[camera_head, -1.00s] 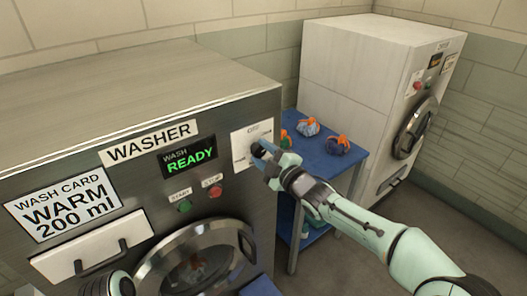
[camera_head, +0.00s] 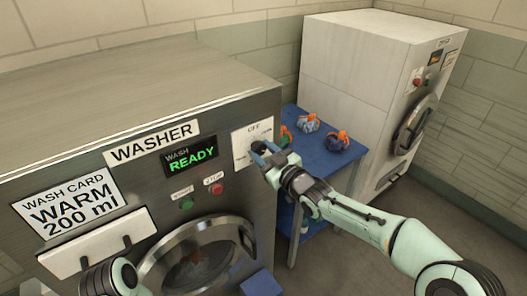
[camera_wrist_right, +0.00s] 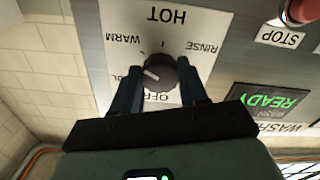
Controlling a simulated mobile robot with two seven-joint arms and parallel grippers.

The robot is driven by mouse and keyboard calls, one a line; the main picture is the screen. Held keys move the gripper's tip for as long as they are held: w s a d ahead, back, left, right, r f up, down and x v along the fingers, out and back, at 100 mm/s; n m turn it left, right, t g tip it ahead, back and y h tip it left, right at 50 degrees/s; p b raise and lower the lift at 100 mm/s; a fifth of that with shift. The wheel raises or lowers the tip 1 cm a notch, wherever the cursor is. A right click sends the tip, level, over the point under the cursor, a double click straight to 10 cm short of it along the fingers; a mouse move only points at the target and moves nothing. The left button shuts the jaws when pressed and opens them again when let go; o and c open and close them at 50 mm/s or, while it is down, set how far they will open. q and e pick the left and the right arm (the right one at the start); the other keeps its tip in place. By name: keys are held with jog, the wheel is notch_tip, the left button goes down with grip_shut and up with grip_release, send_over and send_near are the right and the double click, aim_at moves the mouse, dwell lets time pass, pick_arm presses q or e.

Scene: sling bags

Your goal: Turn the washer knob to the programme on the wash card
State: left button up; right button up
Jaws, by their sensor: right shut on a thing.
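The washer knob (camera_wrist_right: 166,76) is a dark round dial with a white pointer line. My right gripper (camera_head: 262,152) is shut on it, one blue finger at each side in the right wrist view. The pointer lies toward this partly hidden label, to the left there. The wash card (camera_head: 68,205) reads WARM 200 ml. The washer display (camera_head: 190,157) reads WASH READY. Only part of my left arm shows, bottom left; its gripper is out of view.
Green START (camera_head: 187,204) and red STOP (camera_head: 217,188) buttons are left of the dial panel. Below are a drawer (camera_head: 97,245) and the round door (camera_head: 170,270). A blue table (camera_head: 325,160) with several bundles stands right, beside a white machine (camera_head: 345,65).

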dwell(0.4)
jog(key=o, duration=1.1)
jog(key=shift+c, duration=0.2)
pick_arm(q)
jog(key=shift+s+f+b, duration=0.4)
jog(key=shift+f+b, duration=0.15)
jog(key=shift+f, duration=0.1)
jog(key=shift+s+f+b, duration=0.4)
jog(key=shift+f+b, duration=0.1)
jog(key=shift+f, duration=0.1)
pick_arm(e)
jog(key=v, duration=1.3)
jog(key=shift+s, duration=0.2)
jog(key=shift+d, duration=0.15)
